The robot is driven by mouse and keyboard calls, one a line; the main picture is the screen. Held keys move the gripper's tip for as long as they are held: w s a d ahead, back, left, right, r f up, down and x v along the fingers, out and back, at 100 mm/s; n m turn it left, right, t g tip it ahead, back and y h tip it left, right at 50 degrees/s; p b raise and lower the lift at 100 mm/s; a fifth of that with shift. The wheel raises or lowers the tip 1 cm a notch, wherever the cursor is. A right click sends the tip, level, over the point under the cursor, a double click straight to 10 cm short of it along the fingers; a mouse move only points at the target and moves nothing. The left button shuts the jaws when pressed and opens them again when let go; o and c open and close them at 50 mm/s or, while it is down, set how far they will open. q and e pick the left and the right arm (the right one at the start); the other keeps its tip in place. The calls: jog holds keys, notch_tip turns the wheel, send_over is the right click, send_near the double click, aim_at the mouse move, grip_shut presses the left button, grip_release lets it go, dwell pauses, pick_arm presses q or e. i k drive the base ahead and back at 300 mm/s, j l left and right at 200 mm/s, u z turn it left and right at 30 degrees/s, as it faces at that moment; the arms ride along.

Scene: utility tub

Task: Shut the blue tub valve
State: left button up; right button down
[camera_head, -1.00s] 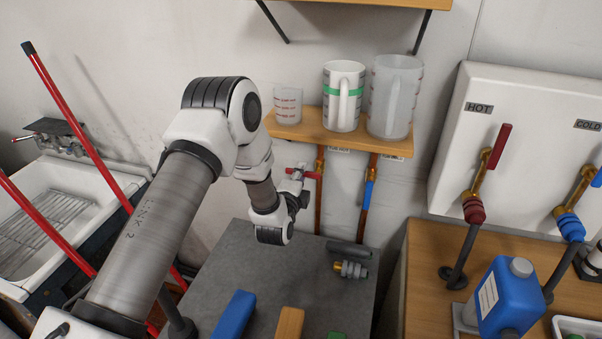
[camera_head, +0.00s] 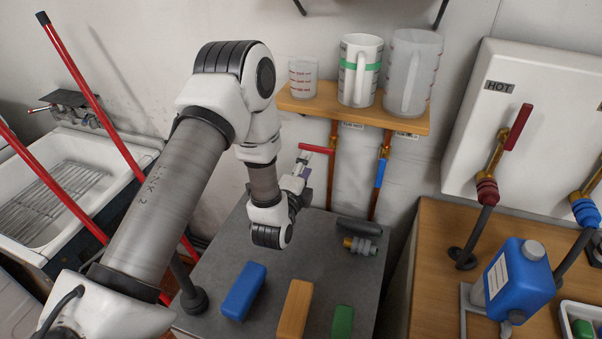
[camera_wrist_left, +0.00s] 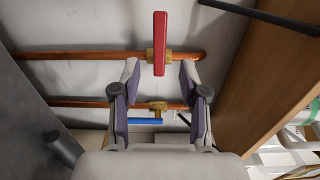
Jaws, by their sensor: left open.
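The blue valve handle (camera_head: 380,173) is on the right copper pipe below the wall shelf, lying along its pipe. It also shows in the left wrist view (camera_wrist_left: 145,121), behind the space between my fingers. The red valve handle (camera_head: 317,149) is on the left copper pipe and lies across it. It also shows in the left wrist view (camera_wrist_left: 160,43), just beyond the fingertips. My left gripper (camera_head: 303,171) is open and empty, just below the red handle and left of the blue one. Its spread fingers also show in the left wrist view (camera_wrist_left: 159,78). My right gripper is out of view.
The shelf (camera_head: 355,115) above the valves holds a beaker and two jugs. The grey worktop (camera_head: 290,258) below carries blue, orange and green blocks and a loose fitting. A white panel (camera_head: 500,130) with more valves stands right; a sink (camera_head: 80,190) and red poles stand left.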

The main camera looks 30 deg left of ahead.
aim_at(383, 159)
jog(key=k+l, duration=0.2)
jog(key=k, duration=0.3)
jog(key=k+l, duration=0.2)
jog(key=k, duration=0.3)
